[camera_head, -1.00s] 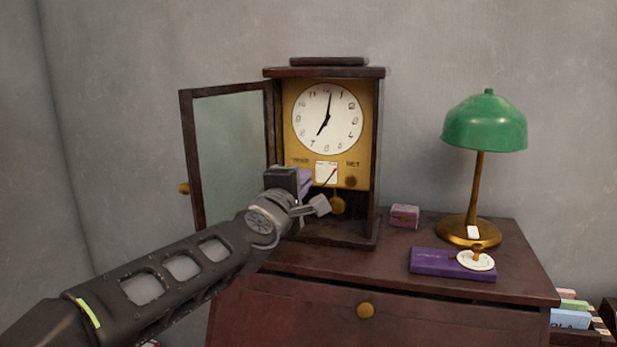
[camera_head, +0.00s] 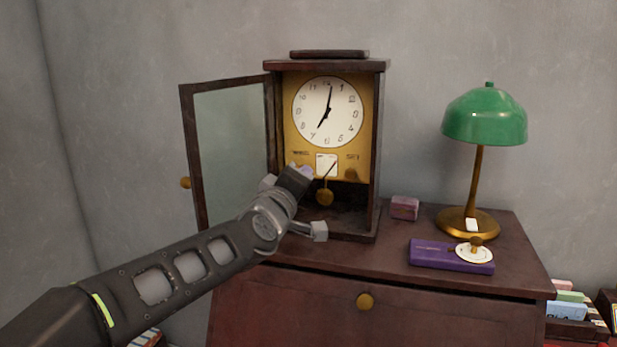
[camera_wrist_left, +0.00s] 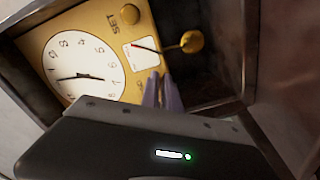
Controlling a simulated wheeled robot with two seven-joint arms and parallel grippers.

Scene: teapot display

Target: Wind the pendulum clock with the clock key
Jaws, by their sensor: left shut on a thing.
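The pendulum clock (camera_head: 328,68) stands on the cabinet, its glass door (camera_head: 232,150) swung open to the left. Its white dial (camera_head: 345,125) and brass pendulum (camera_head: 324,197) show; the dial also shows in the left wrist view (camera_wrist_left: 85,65). My left gripper (camera_head: 304,172) is at the lower left of the brass face, just below the "WIND" marking. Its purplish fingertips (camera_wrist_left: 163,92) are close together at the face in the left wrist view. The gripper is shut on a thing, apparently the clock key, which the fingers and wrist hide. My right gripper is not in view.
The brown cabinet (camera_head: 290,303) has a brass knob. The cabinet top in front of these is clear.

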